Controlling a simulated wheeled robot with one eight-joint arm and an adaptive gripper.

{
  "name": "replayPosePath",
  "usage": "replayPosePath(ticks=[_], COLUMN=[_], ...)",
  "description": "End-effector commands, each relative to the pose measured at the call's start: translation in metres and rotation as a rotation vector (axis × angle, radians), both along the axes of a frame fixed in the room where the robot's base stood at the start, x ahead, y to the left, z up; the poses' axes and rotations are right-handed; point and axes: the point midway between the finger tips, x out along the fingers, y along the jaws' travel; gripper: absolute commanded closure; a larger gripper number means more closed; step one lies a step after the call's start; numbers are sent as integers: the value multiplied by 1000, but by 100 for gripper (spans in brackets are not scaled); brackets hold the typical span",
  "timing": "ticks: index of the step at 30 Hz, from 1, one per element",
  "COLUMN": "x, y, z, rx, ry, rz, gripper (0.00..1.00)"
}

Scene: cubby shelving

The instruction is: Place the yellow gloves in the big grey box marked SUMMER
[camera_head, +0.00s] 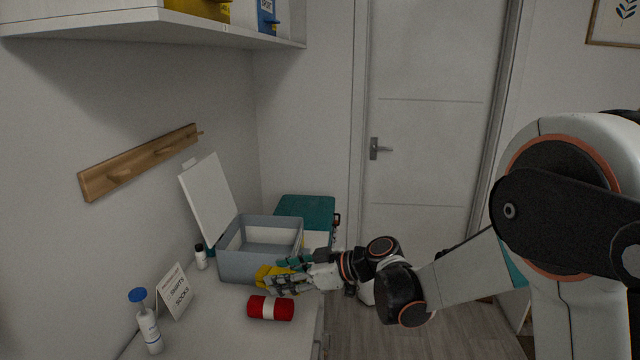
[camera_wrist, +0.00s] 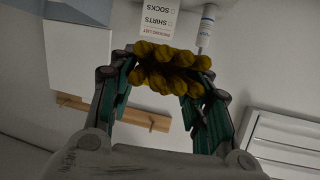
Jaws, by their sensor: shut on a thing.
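The yellow gloves (camera_head: 265,273) are between the fingers of my gripper (camera_head: 285,276), in front of the grey box. In the wrist view the gloves (camera_wrist: 168,68) sit between both teal fingertips of my gripper (camera_wrist: 168,80), which is shut on them. The grey box (camera_head: 250,265) stands open on the counter, with its white lid (camera_head: 209,197) tilted up at the left. Its inside looks empty where I can see it. No SUMMER marking is readable; my gripper and the gloves cover part of the box's front.
A red roll (camera_head: 270,308) lies just in front of the gripper. A packing-list card (camera_head: 174,290), a blue-capped bottle (camera_head: 148,325) and a small dark-capped bottle (camera_head: 200,258) stand at left. A teal case (camera_head: 306,210) is behind the box. A shelf (camera_head: 160,25) hangs above.

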Motion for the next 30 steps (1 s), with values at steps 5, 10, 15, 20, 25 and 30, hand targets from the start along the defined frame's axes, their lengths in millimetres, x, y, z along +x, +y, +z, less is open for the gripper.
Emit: replayPosePath(ticks=[5,10,15,20,25,30], x=[17,17,4,-6,-10,-7], y=[-97,-186,-255,-291,-302,-295], z=[-9,-10,-7,-4,-3,-4], rx=[-1,-1,-1,0,0,-1], ry=[-2,-2,-2,-2,0,0], rz=[-332,-626,-848,-964,-1000,-978], gripper=[80,80,80,80,80,80])
